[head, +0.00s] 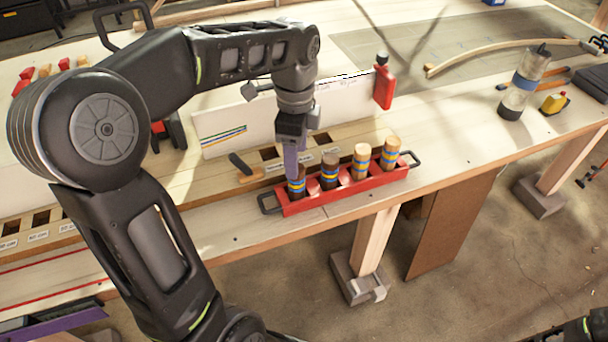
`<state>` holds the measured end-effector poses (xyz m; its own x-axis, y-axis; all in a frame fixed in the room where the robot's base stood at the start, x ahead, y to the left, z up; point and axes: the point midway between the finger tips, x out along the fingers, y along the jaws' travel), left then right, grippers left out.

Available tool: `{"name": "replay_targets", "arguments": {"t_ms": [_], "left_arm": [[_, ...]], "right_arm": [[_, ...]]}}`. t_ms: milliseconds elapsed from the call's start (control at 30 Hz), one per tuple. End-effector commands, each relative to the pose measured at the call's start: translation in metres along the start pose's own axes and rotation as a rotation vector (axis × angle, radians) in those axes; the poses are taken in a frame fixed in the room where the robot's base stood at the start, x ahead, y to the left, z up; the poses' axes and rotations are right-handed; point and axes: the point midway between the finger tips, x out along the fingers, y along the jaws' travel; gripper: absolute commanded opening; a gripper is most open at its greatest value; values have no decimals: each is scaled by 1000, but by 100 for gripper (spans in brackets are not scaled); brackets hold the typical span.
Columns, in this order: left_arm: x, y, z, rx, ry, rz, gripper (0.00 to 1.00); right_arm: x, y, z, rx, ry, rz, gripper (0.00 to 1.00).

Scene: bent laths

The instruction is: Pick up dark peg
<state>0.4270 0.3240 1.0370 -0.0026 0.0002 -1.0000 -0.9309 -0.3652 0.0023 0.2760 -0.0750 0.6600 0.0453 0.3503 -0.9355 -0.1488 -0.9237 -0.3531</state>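A dark brown peg (297,190) with yellow and blue bands stands upright at the left end of a red tray (318,198) near the table's front edge. My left gripper (292,174) points straight down at this peg, and its fingertips are at the peg's top. The fingers show nearly edge-on, so I cannot tell whether they are open or closed on it. A mid-brown peg (330,174) and two pale pegs (361,162) stand to its right in the same tray. My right gripper is not in view.
A wooden rack with dark square slots (322,138) lies behind the tray. Beyond it stands a white board (225,127) with a red bottle (384,88) at its right end.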

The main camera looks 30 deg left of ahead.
Motion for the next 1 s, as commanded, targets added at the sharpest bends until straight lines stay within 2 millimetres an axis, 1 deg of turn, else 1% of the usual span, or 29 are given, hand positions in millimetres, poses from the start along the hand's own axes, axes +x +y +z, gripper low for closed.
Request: {"name": "replay_targets", "arguments": {"t_ms": [267, 500, 867, 1000], "left_arm": [[2, 0, 0, -1, 0, 1, 61], [24, 1, 0, -1, 0, 2, 61], [28, 0, 0, -1, 0, 1, 61], [42, 2, 0, -2, 0, 5, 61]], "right_arm": [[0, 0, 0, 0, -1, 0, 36], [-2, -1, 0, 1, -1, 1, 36], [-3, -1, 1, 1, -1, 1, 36], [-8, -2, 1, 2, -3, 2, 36]]}}
